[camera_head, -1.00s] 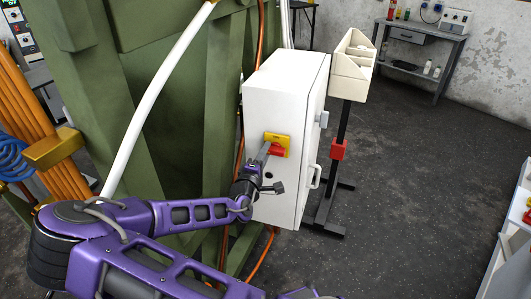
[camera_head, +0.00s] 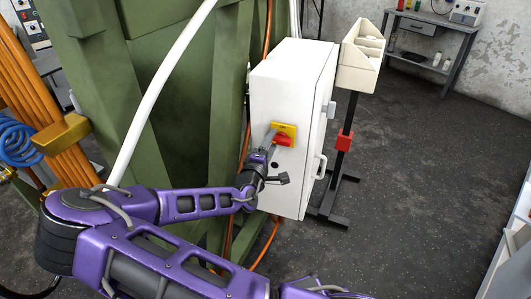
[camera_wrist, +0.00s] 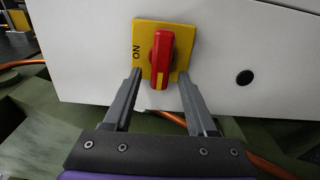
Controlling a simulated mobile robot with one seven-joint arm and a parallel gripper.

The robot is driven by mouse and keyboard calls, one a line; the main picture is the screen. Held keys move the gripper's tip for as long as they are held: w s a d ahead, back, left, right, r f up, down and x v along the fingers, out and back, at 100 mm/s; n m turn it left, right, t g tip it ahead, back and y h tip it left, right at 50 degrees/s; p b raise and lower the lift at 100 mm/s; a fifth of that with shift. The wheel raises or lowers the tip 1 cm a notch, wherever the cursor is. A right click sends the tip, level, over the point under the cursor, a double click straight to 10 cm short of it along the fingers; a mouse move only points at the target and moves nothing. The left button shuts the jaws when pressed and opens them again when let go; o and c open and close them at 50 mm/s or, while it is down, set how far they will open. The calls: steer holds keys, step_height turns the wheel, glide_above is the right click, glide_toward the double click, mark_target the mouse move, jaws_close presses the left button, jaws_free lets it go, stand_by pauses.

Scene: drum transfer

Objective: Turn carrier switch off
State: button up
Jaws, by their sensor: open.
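The carrier switch is a red rotary handle (camera_wrist: 161,58) on a yellow plate (camera_wrist: 143,65) marked "ON". The handle lies along the picture's vertical in the wrist view. The plate is on the side of a white cabinet (camera_head: 290,85), and the red handle also shows in the head view (camera_head: 284,141). My gripper (camera_wrist: 159,82) is open, its two dark fingers pointing at the switch, with the handle's lower end between the fingertips in the picture. Whether the fingers touch the handle cannot be told. In the head view my gripper (camera_head: 269,139) is at the plate's left edge.
A dark round hole (camera_wrist: 244,77) is beside the plate. The cabinet stands against a green machine frame (camera_head: 170,110), with orange cables (camera_head: 266,245) below. A stand with a beige bin (camera_head: 360,60) is right of the cabinet.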

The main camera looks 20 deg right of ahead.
steer(key=v, duration=1.7)
steer(key=shift+s, duration=0.1)
